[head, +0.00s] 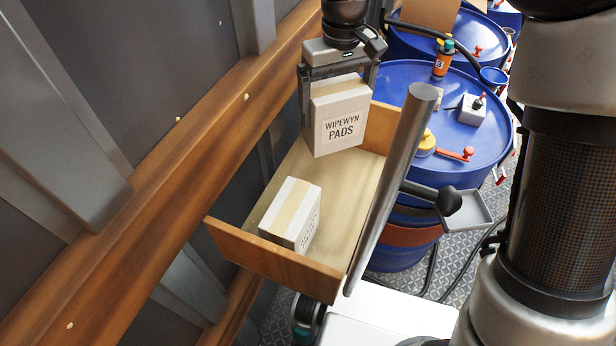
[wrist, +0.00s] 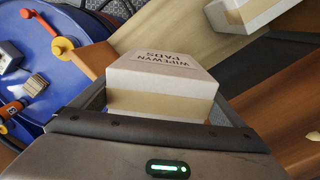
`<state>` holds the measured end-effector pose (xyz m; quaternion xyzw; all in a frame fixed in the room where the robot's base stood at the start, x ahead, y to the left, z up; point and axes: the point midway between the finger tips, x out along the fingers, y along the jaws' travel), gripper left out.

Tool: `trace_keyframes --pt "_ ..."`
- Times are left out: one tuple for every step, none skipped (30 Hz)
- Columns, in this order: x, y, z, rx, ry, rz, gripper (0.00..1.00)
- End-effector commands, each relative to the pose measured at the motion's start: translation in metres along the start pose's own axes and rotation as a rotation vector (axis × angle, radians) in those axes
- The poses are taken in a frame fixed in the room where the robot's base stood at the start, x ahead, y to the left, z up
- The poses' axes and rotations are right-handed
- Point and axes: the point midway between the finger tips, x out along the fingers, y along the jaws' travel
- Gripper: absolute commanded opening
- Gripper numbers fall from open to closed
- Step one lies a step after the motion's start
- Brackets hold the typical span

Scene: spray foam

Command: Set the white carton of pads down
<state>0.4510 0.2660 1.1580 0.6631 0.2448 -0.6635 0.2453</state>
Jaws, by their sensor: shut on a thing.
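The white carton of pads (head: 342,128), printed "WIPEWYN PADS" with a tan band on top, is upright between the fingers of my gripper (head: 338,100). My gripper is shut on it from above. In the wrist view the carton (wrist: 160,78) fills the space between the fingers. It is at the far end of an open wooden drawer (head: 262,268). I cannot tell whether its bottom touches the drawer floor. A second similar white carton (head: 278,208) lies in the near end of the drawer, apart from the held one; it shows in the wrist view (wrist: 262,10).
A grey bar (head: 392,185) runs along the drawer's right side. Blue drums (head: 480,140) stand to the right, with an orange bottle (head: 442,62) and small parts on top. A wooden rail (head: 170,185) runs along the left wall. Bare drawer floor lies between the cartons.

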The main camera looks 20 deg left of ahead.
Motion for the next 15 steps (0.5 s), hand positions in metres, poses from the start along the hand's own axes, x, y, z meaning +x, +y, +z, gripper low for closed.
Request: trace_keyframes --pt "0.007 0.0 0.001 0.0 -0.003 -0.001 0.62" --pt "0.013 0.0 0.001 0.0 -0.004 -0.001 0.62" --pt "0.02 0.0 0.001 0.0 -0.004 -0.001 0.62" --pt "0.026 -0.001 0.001 0.0 -0.005 -0.001 0.62" --pt "0.032 0.0 0.001 0.0 -0.004 -0.001 0.62" --pt "0.04 0.0 0.001 0.0 -0.005 -0.001 0.62" --pt "0.044 0.0 0.001 0.001 -0.003 -0.001 0.62" --pt "0.049 0.0 0.001 0.001 -0.003 0.0 0.62" --pt "0.054 0.0 0.001 0.001 -0.003 0.0 0.62" --pt "0.057 0.0 0.0 0.001 -0.002 0.0 0.62" --pt "0.059 0.0 0.0 0.001 -0.002 0.0 0.62" --pt "0.061 0.001 0.0 0.001 -0.001 0.0 0.62" --pt "0.063 0.001 0.0 0.001 -0.001 0.0 0.62" --pt "0.065 0.001 0.0 0.001 0.0 0.0 0.62" --pt "0.069 0.001 0.0 0.001 -0.001 0.0 0.62"
